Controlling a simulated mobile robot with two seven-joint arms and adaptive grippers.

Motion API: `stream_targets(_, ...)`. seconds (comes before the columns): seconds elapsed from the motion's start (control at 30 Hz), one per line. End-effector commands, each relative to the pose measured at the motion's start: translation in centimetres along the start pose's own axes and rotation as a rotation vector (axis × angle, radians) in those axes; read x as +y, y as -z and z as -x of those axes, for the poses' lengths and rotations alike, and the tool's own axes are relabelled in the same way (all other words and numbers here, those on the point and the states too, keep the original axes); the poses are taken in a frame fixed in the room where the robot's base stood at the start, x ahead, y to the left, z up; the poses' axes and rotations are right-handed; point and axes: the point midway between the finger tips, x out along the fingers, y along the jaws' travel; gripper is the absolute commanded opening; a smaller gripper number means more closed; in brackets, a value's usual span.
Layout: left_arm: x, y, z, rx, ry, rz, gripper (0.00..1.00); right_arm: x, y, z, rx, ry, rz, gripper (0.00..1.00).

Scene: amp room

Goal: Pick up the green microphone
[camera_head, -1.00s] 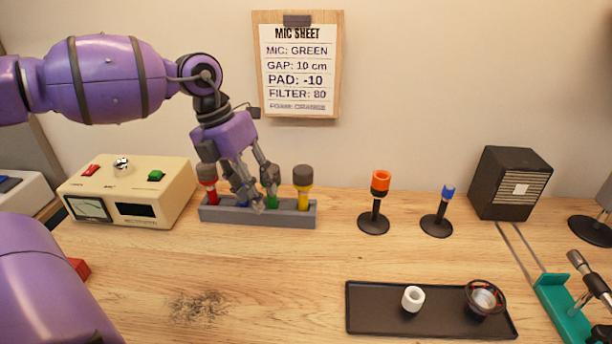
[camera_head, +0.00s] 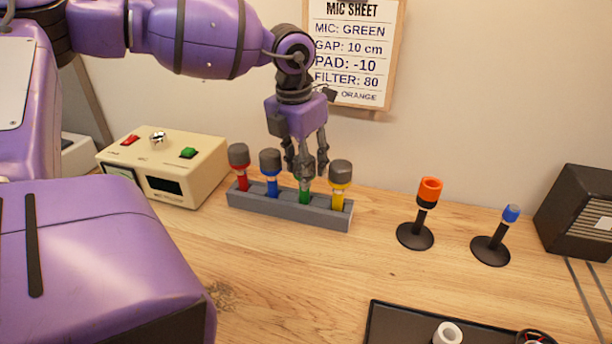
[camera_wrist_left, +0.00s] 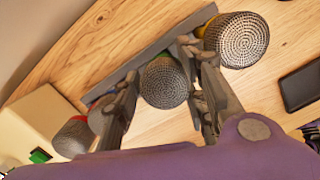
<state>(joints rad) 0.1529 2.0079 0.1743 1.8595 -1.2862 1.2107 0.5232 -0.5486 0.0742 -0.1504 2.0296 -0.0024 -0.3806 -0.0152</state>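The green microphone (camera_head: 305,194) stands upright in a slot of the grey rack (camera_head: 250,205), between the blue microphone (camera_head: 271,186) and the yellow microphone (camera_head: 339,198). Its dark mesh head is mostly hidden by my gripper in the head view. My left gripper (camera_head: 305,172) points down over it, fingers spread. In the left wrist view the green microphone's round mesh head (camera_wrist_left: 165,82) sits between the two fingers of my left gripper (camera_wrist_left: 160,70). Whether the fingertips touch the microphone is unclear. My right gripper is not in view.
The red microphone (camera_head: 241,180) stands at the rack's left end. A beige control box (camera_head: 170,165) is left of the rack. An orange-topped stand (camera_head: 427,205) and a blue-topped stand (camera_head: 498,236) are to the right. A black tray (camera_head: 385,325) lies in front.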

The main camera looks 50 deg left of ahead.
Motion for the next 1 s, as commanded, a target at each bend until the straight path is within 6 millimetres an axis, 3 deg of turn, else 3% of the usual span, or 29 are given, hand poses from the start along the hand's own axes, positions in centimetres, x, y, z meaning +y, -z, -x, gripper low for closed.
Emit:
stream_targets(0.23,-0.1,-0.1,0.0,-0.003,0.001,-0.001,0.37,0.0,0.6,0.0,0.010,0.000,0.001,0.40)
stream_targets(0.53,-0.1,-0.1,0.0,-0.003,0.001,0.000,0.00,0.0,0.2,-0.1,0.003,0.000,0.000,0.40)
stream_targets(1.0,-0.1,-0.3,0.9,-0.007,0.002,0.000,0.00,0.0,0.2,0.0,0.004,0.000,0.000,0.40)
